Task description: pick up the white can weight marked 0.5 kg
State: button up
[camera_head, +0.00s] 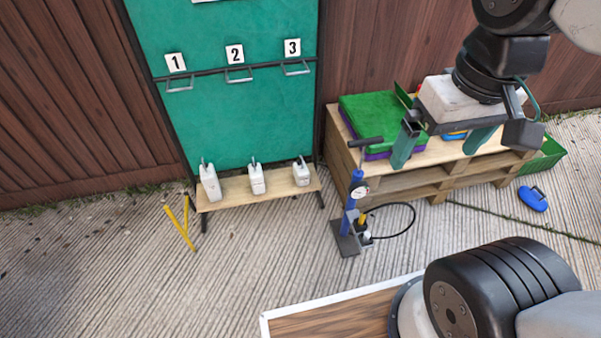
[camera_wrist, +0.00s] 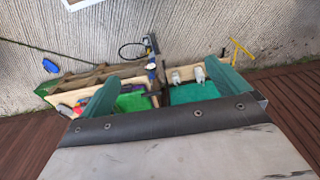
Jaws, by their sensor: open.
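Three white can weights with hooks on top stand in a row on a low wooden shelf: a tall left one (camera_head: 209,183), a middle one (camera_head: 257,180) and a smaller right one (camera_head: 301,174). Their markings are too small to read, so I cannot tell which is 0.5 kg. Two white weights (camera_wrist: 199,74) show between my fingers in the wrist view, far off; a third is not visible there. My gripper (camera_head: 436,158) is open and empty, above the pallet table at the upper right, well away from the weights.
A green board (camera_head: 240,120) with three numbered handles stands behind the shelf (camera_head: 235,190). A blue hand pump (camera_head: 354,200) stands right of the shelf. The pallet table (camera_head: 400,178) holds a green pad. Yellow sticks (camera_head: 180,228) are at left. The paving before the shelf is clear.

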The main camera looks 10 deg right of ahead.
aim_at(302, 174)
jog(key=z, duration=0.05)
jog(key=i, duration=1.25)
jog(key=z, duration=0.8)
